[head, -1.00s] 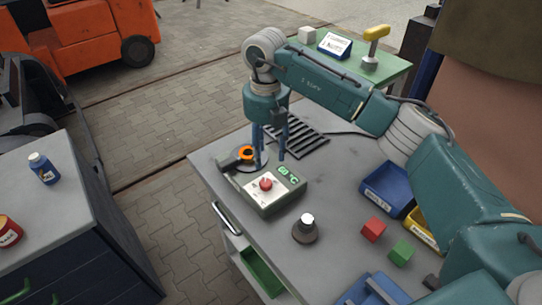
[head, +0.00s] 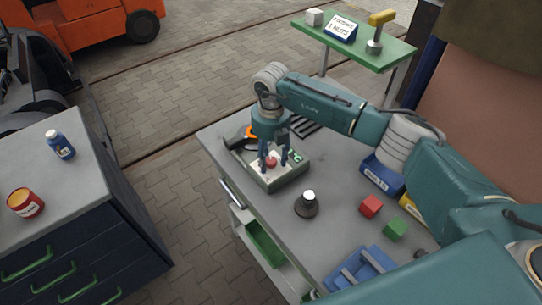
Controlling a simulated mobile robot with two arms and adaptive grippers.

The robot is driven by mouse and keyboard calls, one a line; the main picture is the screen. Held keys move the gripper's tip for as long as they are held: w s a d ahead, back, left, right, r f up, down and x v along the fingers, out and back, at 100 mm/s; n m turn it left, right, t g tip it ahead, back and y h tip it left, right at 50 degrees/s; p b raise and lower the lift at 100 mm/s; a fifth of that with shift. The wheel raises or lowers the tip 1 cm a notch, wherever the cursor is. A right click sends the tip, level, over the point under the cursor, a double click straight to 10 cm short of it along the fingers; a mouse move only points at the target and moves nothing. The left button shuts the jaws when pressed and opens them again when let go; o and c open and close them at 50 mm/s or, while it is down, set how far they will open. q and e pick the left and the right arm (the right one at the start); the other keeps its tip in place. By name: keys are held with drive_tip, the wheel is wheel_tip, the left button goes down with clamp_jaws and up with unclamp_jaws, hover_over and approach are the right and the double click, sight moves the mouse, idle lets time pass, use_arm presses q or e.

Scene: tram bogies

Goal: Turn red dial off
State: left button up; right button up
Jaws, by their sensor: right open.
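The red dial (head: 271,163) sits on the white face of a grey control box (head: 278,183) on the grey workbench. The box has a small green-lit display (head: 296,155). My right gripper (head: 273,163) points down over the box with its fingers apart around the dial. The fingers partly cover the box face and the display. I cannot tell whether any finger touches the dial. My left gripper is not in view.
An orange-ringed round item (head: 250,132) lies behind the box. A dark knob-like piece (head: 307,203), a red cube (head: 371,206), a green cube (head: 395,229) and blue bins (head: 381,174) stand to the right. A dark drawer cabinet (head: 85,235) is at the left.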

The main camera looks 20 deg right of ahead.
drive_tip(key=c, duration=0.9)
drive_tip(key=shift+c, duration=1.3)
drive_tip(key=shift+w, duration=0.1)
drive_tip(key=shift+n+b, duration=0.4)
drive_tip(key=shift+b, duration=0.2)
drive_tip(key=n+b, duration=1)
drive_tip(key=shift+w+b, duration=0.1)
drive_tip(key=shift+b, duration=0.3)
drive_tip(key=n+b, duration=0.2)
drive_tip(key=shift+a+n, duration=0.1)
drive_tip(key=shift+n, duration=0.3)
drive_tip(key=n+b, duration=0.2)
drive_tip(key=n, duration=0.1)
drive_tip(key=shift+r+n, duration=0.1)
drive_tip(key=shift+n, duration=0.2)
drive_tip(key=n+b, duration=0.1)
drive_tip(key=n, duration=0.2)
drive_tip(key=shift+a+n, duration=0.1)
drive_tip(key=shift+n, duration=0.2)
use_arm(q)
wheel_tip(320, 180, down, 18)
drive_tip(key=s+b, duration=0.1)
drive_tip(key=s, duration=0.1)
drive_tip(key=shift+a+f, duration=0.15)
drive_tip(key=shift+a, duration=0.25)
use_arm(e)
drive_tip(key=shift+r+n, duration=0.1)
drive_tip(key=shift+n, duration=1.4)
drive_tip(key=shift+s, duration=0.2)
